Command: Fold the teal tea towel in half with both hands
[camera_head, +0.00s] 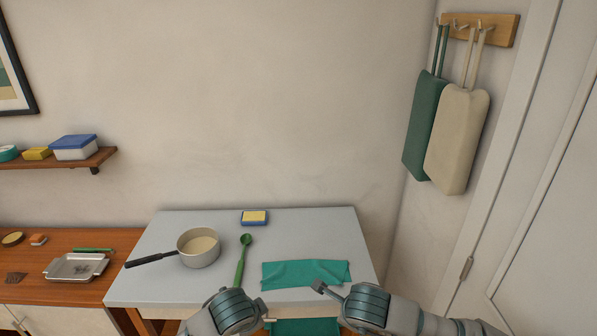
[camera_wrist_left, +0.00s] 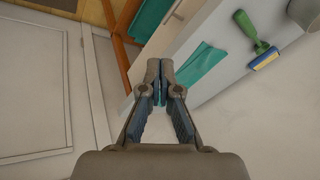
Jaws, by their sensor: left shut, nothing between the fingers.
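The teal tea towel (camera_head: 305,274) lies on the grey tabletop near its front right, roughly rectangular with slightly uneven edges. It also shows in the left wrist view (camera_wrist_left: 203,65), just beyond the fingertips. My left gripper (camera_head: 266,309) is at the table's front edge, in front of the towel's left part; in the left wrist view its fingers (camera_wrist_left: 160,72) are shut and empty. My right gripper (camera_head: 317,286) is close to the towel's front edge, right of the left gripper; its finger opening is unclear, and I cannot tell whether it touches the towel.
A green spoon (camera_head: 241,262) lies left of the towel, with a cream pot (camera_head: 199,249) beyond it. More teal cloth (camera_head: 303,327) shows below the front edge.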

